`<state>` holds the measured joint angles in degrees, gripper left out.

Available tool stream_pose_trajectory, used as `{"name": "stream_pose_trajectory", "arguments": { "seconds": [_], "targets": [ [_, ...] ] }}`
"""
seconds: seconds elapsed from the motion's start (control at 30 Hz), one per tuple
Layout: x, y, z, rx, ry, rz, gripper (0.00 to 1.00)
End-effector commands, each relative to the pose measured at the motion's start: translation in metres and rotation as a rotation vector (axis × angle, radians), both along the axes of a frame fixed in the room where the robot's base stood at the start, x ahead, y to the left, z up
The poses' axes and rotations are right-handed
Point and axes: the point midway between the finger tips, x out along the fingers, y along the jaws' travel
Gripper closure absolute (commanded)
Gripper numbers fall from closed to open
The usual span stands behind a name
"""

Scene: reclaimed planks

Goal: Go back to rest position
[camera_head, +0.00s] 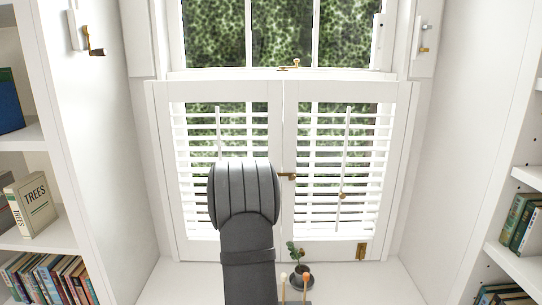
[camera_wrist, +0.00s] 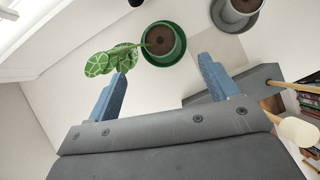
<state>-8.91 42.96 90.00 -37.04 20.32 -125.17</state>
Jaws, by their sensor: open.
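My gripper (camera_wrist: 161,66) shows in the wrist view as two blue fingers spread wide apart, with nothing held between them. A green pot (camera_wrist: 181,44) with dark soil stands beyond the fingertips. Its leafy plant (camera_wrist: 112,60) leans left, and a leaf overlaps the left fingertip in the picture; I cannot tell whether they touch. In the head view my dark grey arm fills the lower middle and hides the gripper. A small plant (camera_head: 295,253) shows just right of the arm.
A grey pot (camera_wrist: 236,14) stands at the wrist view's upper right. Pale-ended sticks (camera_wrist: 298,131) rise from a grey holder near the right finger. White shutters (camera_head: 340,170) stand behind the sill, with bookshelves (camera_head: 35,245) on both sides. The sill's right part (camera_head: 365,280) is clear.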

Motion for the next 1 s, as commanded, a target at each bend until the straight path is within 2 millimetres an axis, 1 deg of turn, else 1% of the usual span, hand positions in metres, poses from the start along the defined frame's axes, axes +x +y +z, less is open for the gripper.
{"name": "stream_pose_trajectory", "arguments": {
  "seconds": [0.03, 0.1, 0.63, 0.8, 1.0],
  "targets": [
    [0.004, -0.001, -0.008, -0.001, 0.002, 0.0, 0.21],
    [0.009, -0.003, -0.017, 0.0, 0.002, 0.001, 0.21],
    [0.051, -0.013, -0.084, -0.001, 0.002, 0.0, 0.21],
    [0.06, -0.015, -0.099, 0.0, 0.001, 0.001, 0.21],
    [0.065, -0.016, -0.106, 0.001, 0.001, 0.001, 0.21]
  ]
}}
